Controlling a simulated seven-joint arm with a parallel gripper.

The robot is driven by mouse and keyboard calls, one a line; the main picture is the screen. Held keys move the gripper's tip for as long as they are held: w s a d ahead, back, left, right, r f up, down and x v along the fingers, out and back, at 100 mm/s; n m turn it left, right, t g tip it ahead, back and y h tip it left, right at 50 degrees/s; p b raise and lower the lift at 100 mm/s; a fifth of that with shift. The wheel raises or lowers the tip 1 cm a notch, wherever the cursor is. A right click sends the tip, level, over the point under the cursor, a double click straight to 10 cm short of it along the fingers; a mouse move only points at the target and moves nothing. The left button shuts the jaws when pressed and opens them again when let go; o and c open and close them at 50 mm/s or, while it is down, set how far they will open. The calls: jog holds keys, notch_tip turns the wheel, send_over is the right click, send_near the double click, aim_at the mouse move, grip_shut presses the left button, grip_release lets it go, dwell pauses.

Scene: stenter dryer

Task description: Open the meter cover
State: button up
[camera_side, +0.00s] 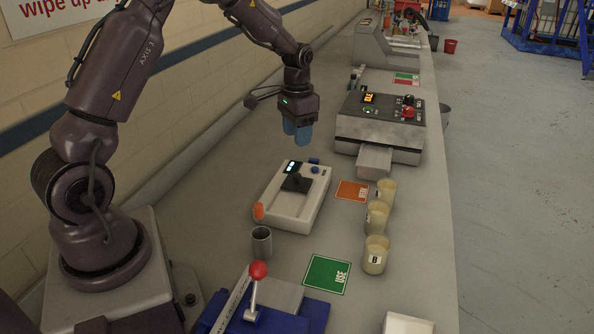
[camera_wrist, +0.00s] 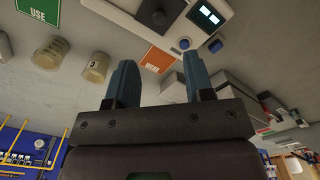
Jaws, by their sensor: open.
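The meter (camera_side: 300,212) is a white box on the bench in the side view, with a small lit display (camera_side: 292,167), blue buttons and an orange part at its near left corner. A dark plate with a raised knob (camera_side: 297,182) sits on its top; I cannot tell for sure that this is the cover. In the wrist view the meter (camera_wrist: 122,12) is at the top, partly cut off, with the dark plate (camera_wrist: 152,10) and display (camera_wrist: 208,14). My gripper (camera_side: 298,138) is open and empty, above the bench beyond the meter's far end. Its blue fingers (camera_wrist: 161,80) point toward the meter's side.
Several beige cups (camera_side: 376,258) stand right of the meter, by an orange card (camera_side: 352,191). A grey cup (camera_side: 262,242) and green card (camera_side: 327,274) are nearer. A grey machine (camera_side: 378,128) stands right of my gripper. A red-knobbed lever (camera_side: 258,272) rises in front.

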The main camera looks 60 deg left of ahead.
aim_at(297, 174)
notch_tip(297, 174, down, 11)
jog(key=shift+r, duration=0.15)
grip_shut()
